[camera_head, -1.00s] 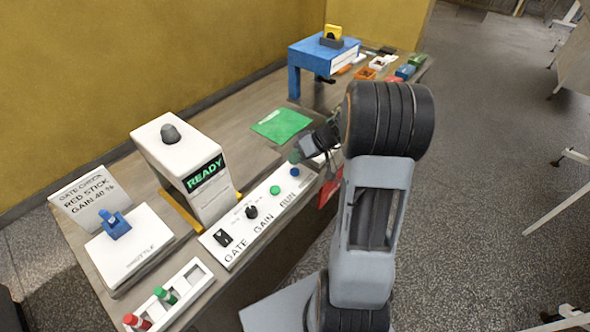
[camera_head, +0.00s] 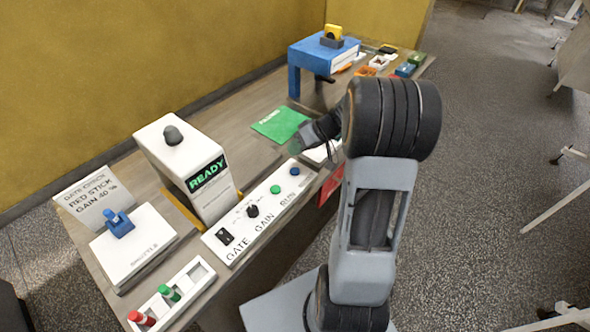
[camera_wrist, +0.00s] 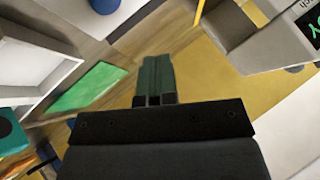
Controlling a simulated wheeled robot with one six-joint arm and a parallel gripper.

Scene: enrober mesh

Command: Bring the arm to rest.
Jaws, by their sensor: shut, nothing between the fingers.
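My arm (camera_head: 368,215) stands at the right of the bench in the head view, with its upper end bent over toward the panel. My gripper (camera_head: 296,147) is above the bench near the green mat, partly hidden behind the arm's dark joint. In the wrist view my gripper (camera_wrist: 153,62) has its green fingers together with nothing between them. It hangs clear above the bench surface.
A white control panel (camera_head: 228,254) with knobs and buttons lies below my gripper. A machine reading READY (camera_head: 207,172) stands left, a green mat (camera_head: 280,124) lies behind, and a blue stand (camera_head: 293,82) is at the back.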

